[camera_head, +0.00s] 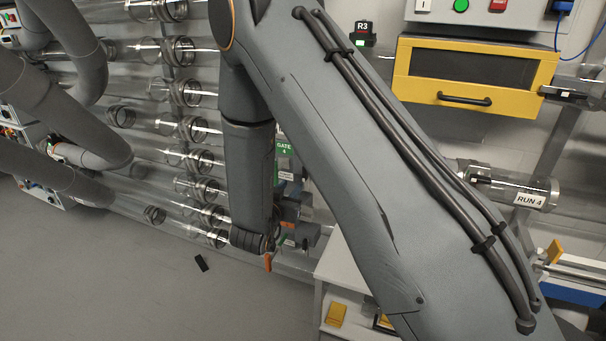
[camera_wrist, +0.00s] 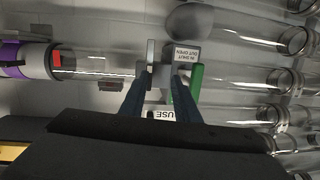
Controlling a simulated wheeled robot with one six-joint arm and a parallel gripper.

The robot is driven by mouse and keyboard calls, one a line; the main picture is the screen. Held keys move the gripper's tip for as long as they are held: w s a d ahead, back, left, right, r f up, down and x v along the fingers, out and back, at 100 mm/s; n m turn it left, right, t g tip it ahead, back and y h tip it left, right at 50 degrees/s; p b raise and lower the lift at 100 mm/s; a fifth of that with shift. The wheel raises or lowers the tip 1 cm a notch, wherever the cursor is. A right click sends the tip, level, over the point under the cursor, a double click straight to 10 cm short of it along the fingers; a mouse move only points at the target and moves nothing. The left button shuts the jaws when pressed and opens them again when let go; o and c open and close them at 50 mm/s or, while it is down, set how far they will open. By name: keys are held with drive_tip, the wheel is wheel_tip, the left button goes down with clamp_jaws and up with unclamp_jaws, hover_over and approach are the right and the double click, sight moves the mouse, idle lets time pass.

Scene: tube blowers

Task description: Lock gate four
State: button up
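The green gate four sign (camera_head: 283,149) shows in the head view just right of my arm, which hides much of the gate. In the wrist view a white label (camera_wrist: 187,53) reads in shut, out open, upside down. It sits on a grey gate part beyond my right fingertip. A grey upright plate (camera_wrist: 150,55) stands beyond the left fingertip. My gripper (camera_wrist: 160,76) points at these parts with its two dark blue fingers apart. A gap shows between the tips; I cannot tell whether they touch the gate. A green edge (camera_wrist: 197,80) lies beside the right finger.
Several clear tubes (camera_wrist: 255,80) run along the right of the wrist view. A purple-capped tube (camera_wrist: 28,60) is at left. In the head view a yellow drawer (camera_head: 470,80) and the run 4 tube (camera_head: 525,190) are at right.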

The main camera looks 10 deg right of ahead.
sight(304, 173)
drive_tip(key=shift+w+d+r+m+t+h+p, duration=0.2)
drive_tip(key=shift+w+d+h+p, duration=0.4)
drive_tip(key=shift+w+d, duration=0.6)
drive_tip(key=shift+w+d+r+m+t+h+p, duration=0.1)
drive_tip(key=shift+w+d+r+t+h+p, duration=0.25)
drive_tip(key=shift+w+d+h, duration=0.65)
drive_tip(key=shift+w+d, duration=0.1)
drive_tip(key=shift+d, duration=0.15)
clamp_jaws()
